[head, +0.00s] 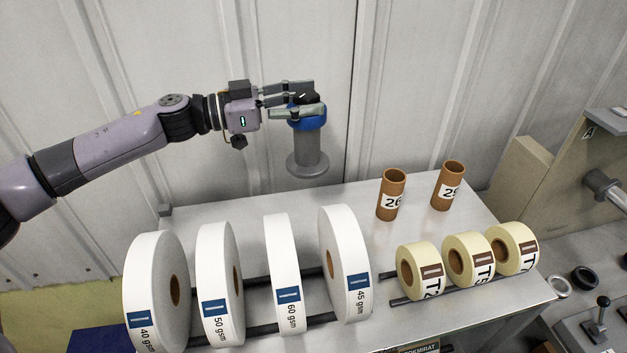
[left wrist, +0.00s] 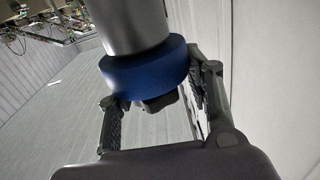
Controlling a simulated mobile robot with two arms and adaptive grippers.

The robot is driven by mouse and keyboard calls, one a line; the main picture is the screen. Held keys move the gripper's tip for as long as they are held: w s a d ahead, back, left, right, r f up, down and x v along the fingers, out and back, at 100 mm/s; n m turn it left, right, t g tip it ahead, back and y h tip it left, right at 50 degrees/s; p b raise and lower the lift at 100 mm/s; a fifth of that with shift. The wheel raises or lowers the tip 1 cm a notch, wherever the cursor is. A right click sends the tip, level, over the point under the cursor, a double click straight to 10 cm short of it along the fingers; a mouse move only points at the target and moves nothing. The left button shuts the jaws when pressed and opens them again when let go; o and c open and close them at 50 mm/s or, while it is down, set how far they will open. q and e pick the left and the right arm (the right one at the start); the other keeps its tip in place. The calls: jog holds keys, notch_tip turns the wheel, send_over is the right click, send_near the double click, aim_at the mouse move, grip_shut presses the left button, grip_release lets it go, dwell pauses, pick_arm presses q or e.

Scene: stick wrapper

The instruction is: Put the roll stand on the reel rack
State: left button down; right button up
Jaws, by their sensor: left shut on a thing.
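The roll stand, a grey post (head: 308,150) with a blue collar, a dark top and a wide round foot, hangs upright from my left gripper (head: 317,97). My left gripper is shut on its top end, with one finger on each side. In the left wrist view the blue collar (left wrist: 145,72) sits between the fingers. The foot is above the back edge of the reel rack, a grey metal table (head: 250,202); its exact height above the top is hard to tell. My right gripper is out of view.
Large white rolls (head: 345,262) stand on dark rails along the front left. Small cream rolls (head: 467,259) lie at the front right. Two brown tubes, marked 26 (head: 391,194) and 25 (head: 448,186), stand at the back right. The back left top is bare. A panelled wall (head: 420,80) rises behind.

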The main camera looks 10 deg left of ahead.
aim_at(305, 149)
pick_arm(q)
notch_tip(305, 149, down, 5)
jog(key=shift+w+r, duration=0.15)
jog(key=shift+r, duration=0.05)
jog(key=f, duration=0.3)
jog(key=f+p, duration=0.1)
jog(key=f, duration=0.2)
jog(key=shift+w+f, duration=0.2)
jog(key=shift+f, duration=0.05)
notch_tip(305, 149, down, 5)
jog(key=shift+p, duration=0.3)
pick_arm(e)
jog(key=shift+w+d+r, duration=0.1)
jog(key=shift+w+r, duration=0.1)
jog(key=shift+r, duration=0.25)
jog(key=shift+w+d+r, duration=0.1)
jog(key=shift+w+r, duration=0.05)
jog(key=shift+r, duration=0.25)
pick_arm(q)
jog(key=shift+f, duration=0.1)
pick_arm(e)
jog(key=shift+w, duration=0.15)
pick_arm(q)
jog(key=c, duration=0.8)
grip_release()
jog(key=shift+s+f, duration=0.1)
jog(key=shift+f, duration=0.05)
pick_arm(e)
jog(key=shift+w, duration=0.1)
